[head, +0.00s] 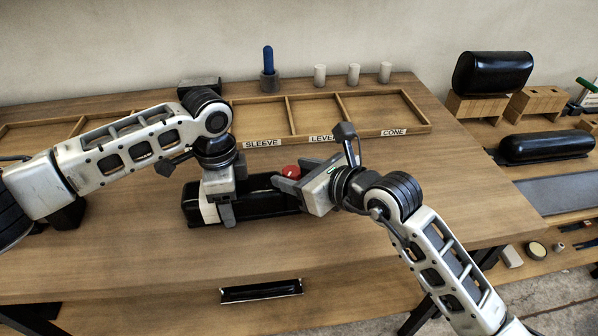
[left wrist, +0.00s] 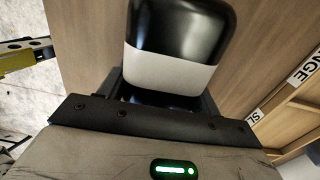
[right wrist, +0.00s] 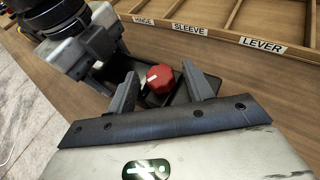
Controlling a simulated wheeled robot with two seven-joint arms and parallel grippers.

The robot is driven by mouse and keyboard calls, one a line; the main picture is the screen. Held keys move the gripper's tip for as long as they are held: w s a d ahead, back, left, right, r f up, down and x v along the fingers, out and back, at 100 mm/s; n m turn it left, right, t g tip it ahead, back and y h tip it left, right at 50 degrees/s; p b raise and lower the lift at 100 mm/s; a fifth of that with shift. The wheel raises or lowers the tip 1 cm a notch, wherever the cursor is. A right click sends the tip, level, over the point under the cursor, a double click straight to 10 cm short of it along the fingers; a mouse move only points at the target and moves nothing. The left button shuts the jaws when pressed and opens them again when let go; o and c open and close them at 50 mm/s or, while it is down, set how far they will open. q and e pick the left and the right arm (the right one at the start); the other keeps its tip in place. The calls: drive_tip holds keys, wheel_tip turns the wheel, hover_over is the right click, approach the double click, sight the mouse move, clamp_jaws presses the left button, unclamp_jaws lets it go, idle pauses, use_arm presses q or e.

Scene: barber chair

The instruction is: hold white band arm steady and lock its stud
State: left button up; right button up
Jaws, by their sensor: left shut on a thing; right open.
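The black armrest (head: 262,203) lies on the bench, with a white band (head: 207,209) near its left end. My left gripper (head: 224,210) is shut on it at the banded end, and the white band also shows in the left wrist view (left wrist: 168,66). The stud's red knob (head: 291,171) stands at the armrest's right part. In the right wrist view the red knob (right wrist: 160,79) carries a white mark. My right gripper (right wrist: 163,92) is open, its two fingers either side of the knob with gaps; contact cannot be seen. The stud's shaft is hidden.
A wooden divided tray (head: 331,137) labelled SLEEVE, LEVER and CONE lies behind. A blue-handled tool (head: 268,62) in a cup and several white cylinders stand behind it. Black pads on wooden blocks (head: 538,103) are at right. The bench front is mostly clear, with a black-edged slot (head: 261,290).

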drive_tip(key=v, duration=1.2)
drive_tip(key=w+d+n+g+y, duration=0.3)
drive_tip(key=w+n+g, duration=0.1)
drive_tip(key=shift+n, duration=0.3)
drive_tip(key=x, duration=1.2)
drive_tip(key=shift+s+a+r, duration=0.1)
drive_tip(key=c, duration=1)
